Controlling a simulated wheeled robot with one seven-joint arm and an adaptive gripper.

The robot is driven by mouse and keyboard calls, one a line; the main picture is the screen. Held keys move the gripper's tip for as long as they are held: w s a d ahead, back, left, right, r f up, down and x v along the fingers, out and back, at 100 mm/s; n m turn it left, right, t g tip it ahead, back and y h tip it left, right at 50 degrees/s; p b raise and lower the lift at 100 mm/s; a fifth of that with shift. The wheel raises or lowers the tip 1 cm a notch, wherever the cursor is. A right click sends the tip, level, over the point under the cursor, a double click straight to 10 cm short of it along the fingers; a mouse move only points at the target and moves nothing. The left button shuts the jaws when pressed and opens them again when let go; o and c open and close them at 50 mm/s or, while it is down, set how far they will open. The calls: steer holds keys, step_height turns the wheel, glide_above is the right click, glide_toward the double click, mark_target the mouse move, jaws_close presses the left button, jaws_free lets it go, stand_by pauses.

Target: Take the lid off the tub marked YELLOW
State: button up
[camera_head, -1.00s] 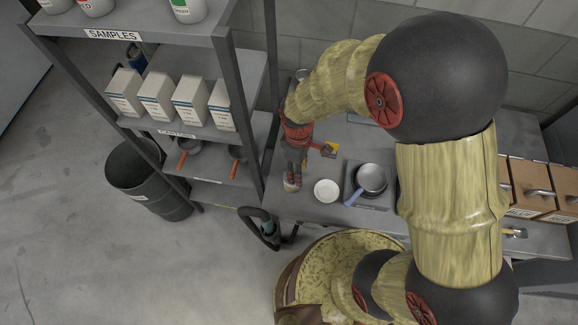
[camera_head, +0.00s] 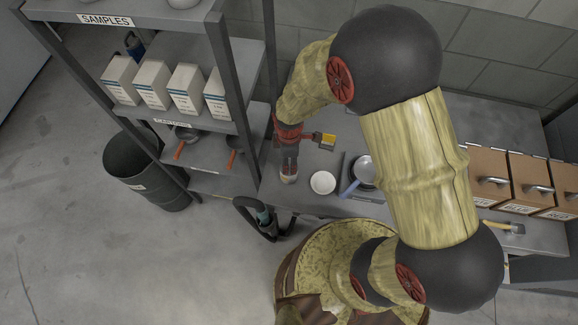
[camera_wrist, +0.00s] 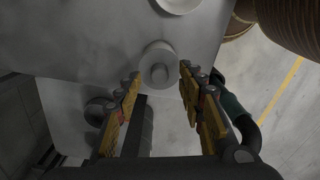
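A small round grey tub with a knobbed lid (camera_wrist: 157,53) shows in the wrist view. Its lid is seen from above, between and beyond my fingertips. No YELLOW mark can be read. In the head view a pale bit of a container (camera_head: 289,179) shows at the bench's left end, just under my gripper (camera_head: 289,165), which hides most of it. In the wrist view my gripper (camera_wrist: 160,75) is open, one yellow-padded finger on each side of the lid, with gaps and nothing held.
A white dish (camera_head: 322,182) and a pan (camera_head: 364,172) stand right of my gripper on the bench. Brown boxes (camera_head: 487,176) with handles and a hammer-like tool (camera_head: 505,228) lie farther right. A shelf rack (camera_head: 228,65) with cartons (camera_head: 186,88) stands close on the left.

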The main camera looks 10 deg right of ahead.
steer(key=shift+f, duration=0.85)
steer(key=c, duration=0.9)
